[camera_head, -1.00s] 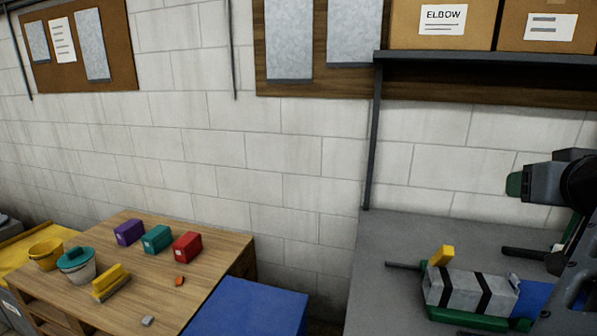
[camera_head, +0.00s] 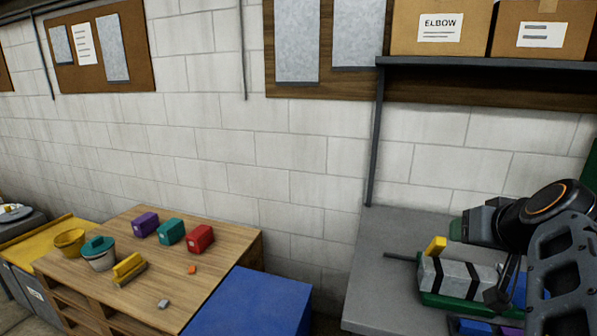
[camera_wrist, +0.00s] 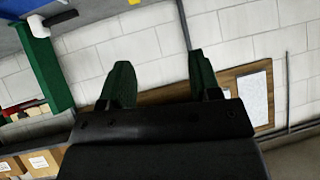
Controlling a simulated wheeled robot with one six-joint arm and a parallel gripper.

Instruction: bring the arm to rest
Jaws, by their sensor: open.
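My gripper (camera_wrist: 160,85) shows in the wrist view with its two green fingers apart and nothing between them. Behind the fingers are the block wall and a wood-framed board. In the head view my arm is at the right edge, above the grey bench (camera_head: 400,232). My fingers are mostly hidden there by the wrist and arm links. A grey block with black bands (camera_head: 455,276) lies on a green base on the bench, partly hidden behind my arm.
A wooden table (camera_head: 205,262) at left holds purple, teal and red boxes, a yellow bowl, a lidded bucket (camera_head: 99,258), a yellow brush and small pieces. A blue box (camera_head: 250,305) stands between table and bench. Cardboard boxes (camera_head: 441,28) sit on a shelf above the bench.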

